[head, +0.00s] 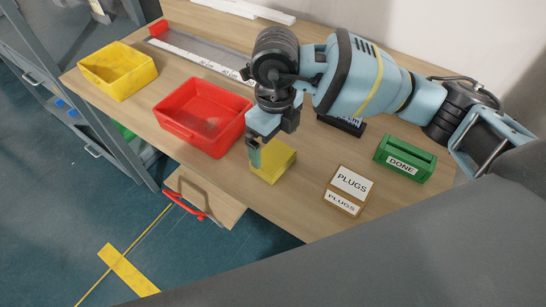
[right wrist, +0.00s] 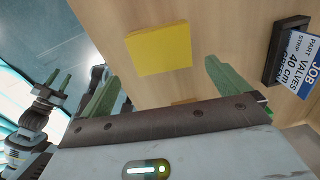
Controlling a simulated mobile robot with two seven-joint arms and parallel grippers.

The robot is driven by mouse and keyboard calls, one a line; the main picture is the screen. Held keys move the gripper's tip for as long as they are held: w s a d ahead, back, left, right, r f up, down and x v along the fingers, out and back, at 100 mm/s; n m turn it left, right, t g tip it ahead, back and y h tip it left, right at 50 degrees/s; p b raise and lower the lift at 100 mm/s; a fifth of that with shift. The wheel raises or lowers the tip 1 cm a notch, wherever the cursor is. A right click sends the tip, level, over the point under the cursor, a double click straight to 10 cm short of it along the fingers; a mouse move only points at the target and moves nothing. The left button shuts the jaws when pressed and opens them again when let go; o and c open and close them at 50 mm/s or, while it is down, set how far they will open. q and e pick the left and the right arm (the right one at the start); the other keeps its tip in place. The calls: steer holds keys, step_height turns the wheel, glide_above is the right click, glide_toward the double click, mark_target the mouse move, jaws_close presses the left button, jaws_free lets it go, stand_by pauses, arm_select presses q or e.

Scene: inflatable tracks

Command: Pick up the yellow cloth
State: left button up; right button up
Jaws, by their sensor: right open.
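The yellow cloth (head: 281,162) is a folded square on the wooden table, just right of the red bin in the head view. In the right wrist view the cloth (right wrist: 158,50) lies flat beyond my fingertips. My right gripper (head: 255,153) points down at the cloth's left side, with its fingers partly hiding it. In the right wrist view the right gripper (right wrist: 158,77) has its green fingers wide apart with nothing between them. Another gripper with green fingers, apparently my left (right wrist: 57,85), shows small at the left of that view; its jaw state is unclear.
A red bin (head: 190,134) and a yellow bin (head: 119,72) stand to the left. A PLUGS box (head: 347,190) and a green DONE box (head: 404,160) stand to the right. A dark sign holder (right wrist: 273,58) is near. An open drawer (head: 205,199) juts from the front.

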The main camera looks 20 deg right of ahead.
mark_target(275, 158)
steer(key=shift+w+d+f, duration=0.1)
steer(key=shift+w+f, duration=0.05)
steer(key=shift+f, duration=3.4)
steer(key=c, duration=0.9)
